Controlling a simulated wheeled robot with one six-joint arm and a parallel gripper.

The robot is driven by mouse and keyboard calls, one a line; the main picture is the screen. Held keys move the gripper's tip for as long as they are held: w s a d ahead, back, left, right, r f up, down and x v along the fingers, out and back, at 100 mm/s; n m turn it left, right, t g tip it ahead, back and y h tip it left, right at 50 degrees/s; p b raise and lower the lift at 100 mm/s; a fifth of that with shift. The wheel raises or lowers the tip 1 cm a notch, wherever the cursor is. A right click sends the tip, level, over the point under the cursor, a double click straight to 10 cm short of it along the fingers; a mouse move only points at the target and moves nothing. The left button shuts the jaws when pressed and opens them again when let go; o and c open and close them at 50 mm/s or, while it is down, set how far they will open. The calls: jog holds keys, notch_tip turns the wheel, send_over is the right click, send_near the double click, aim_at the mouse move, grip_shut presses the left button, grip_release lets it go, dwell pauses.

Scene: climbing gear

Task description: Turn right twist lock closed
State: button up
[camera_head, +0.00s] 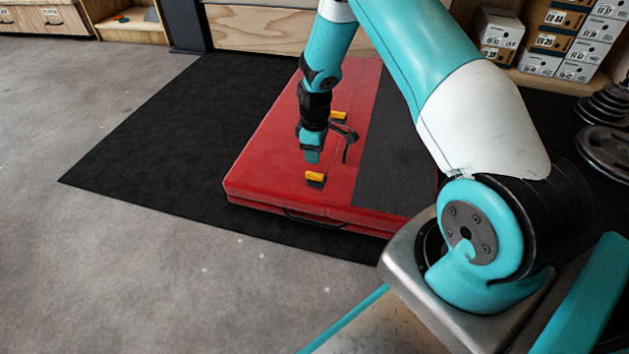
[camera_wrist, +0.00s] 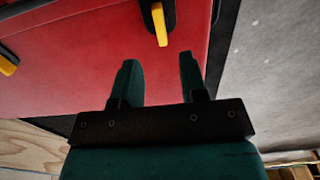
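Two yellow twist locks show on a red pad (camera_head: 270,165). The nearer lock (camera_head: 315,176) lies close to the pad's front edge; the farther lock (camera_head: 338,116) is partly behind my arm. My gripper (camera_head: 312,158) is above the pad, just behind the nearer lock. In the wrist view my gripper (camera_wrist: 158,60) is open and empty. A yellow lock on a dark base (camera_wrist: 160,24) lies ahead of and between the fingertips, apart from them. Another yellow lock (camera_wrist: 7,66) is cut off at the left edge.
A dark grey strip (camera_head: 385,165) runs along the pad's right side. The pad lies on a black mat (camera_head: 150,150) on grey floor. Shoe boxes (camera_head: 555,40) stand at the back right, near stacked weight plates (camera_head: 607,145). Floor at the left is clear.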

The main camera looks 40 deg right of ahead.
aim_at(315, 174)
notch_tip(315, 174, down, 9)
jog(key=b, duration=0.4)
jog(key=shift+r, duration=0.2)
grip_shut()
